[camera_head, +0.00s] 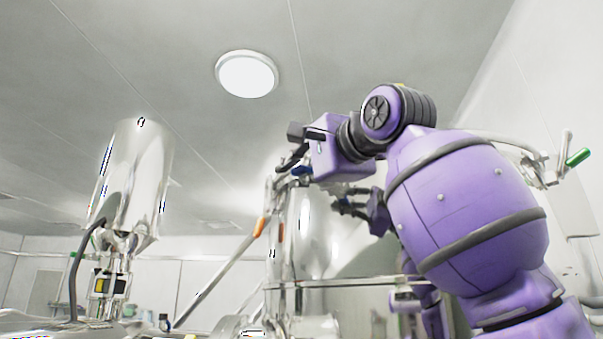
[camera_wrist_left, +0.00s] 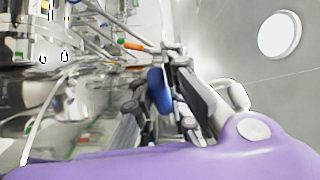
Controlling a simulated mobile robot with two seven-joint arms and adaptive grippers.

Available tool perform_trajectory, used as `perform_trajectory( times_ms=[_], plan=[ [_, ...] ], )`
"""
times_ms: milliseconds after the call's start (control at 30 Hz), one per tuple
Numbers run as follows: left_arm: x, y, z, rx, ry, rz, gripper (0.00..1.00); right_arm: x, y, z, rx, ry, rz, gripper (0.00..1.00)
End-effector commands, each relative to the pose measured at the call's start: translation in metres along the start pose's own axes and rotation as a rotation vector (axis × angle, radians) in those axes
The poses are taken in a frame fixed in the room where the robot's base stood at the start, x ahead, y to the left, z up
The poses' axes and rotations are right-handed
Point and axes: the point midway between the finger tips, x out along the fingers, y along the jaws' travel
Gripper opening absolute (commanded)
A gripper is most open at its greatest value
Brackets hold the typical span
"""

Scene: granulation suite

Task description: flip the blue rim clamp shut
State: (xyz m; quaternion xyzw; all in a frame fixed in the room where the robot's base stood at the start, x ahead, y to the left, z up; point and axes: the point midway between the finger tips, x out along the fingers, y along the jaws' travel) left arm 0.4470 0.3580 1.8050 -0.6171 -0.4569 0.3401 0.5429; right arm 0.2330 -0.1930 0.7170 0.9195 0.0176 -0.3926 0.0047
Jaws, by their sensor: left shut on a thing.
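The blue rim clamp (camera_head: 302,171) shows as a small blue piece at the upper left rim of a shiny steel vessel (camera_head: 310,235). My left gripper (camera_head: 292,160) reaches it from above right and is shut on it. In the left wrist view the clamp's blue part (camera_wrist_left: 158,90) sits between the dark fingers of my left gripper (camera_wrist_left: 160,103). The fingers hide much of the clamp, and I cannot tell how far it is turned. A second dark-fingered gripper, seemingly my right gripper (camera_head: 352,207), shows beside the vessel below the left wrist; its jaw state is unclear.
A steel cylinder (camera_head: 135,180) stands at the left. A slanted steel rod with an orange part (camera_head: 260,227) runs up close to the vessel's left side. A green-handled fitting (camera_head: 578,157) is at the right wall. The space above, under the ceiling lamp (camera_head: 247,75), is free.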

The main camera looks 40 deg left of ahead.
Motion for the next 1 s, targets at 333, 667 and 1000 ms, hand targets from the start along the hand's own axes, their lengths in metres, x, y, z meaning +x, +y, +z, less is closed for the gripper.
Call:
perform_trajectory(
  times_ms=[333,667,1000],
  plan=[
    [0.001,0.004,0.0,-0.003,-0.004,0.007,0.0,0.001,0.0,0.002,0.0,-0.003,0.0,0.4],
    [0.001,0.003,0.0,-0.004,-0.002,0.003,0.33,0.001,0.0,0.003,0.0,-0.006,0.0,0.4],
    [-0.012,0.001,-0.001,-0.005,0.001,-0.001,0.33,0.002,-0.001,0.002,-0.001,-0.006,-0.002,0.4]
  ],
)
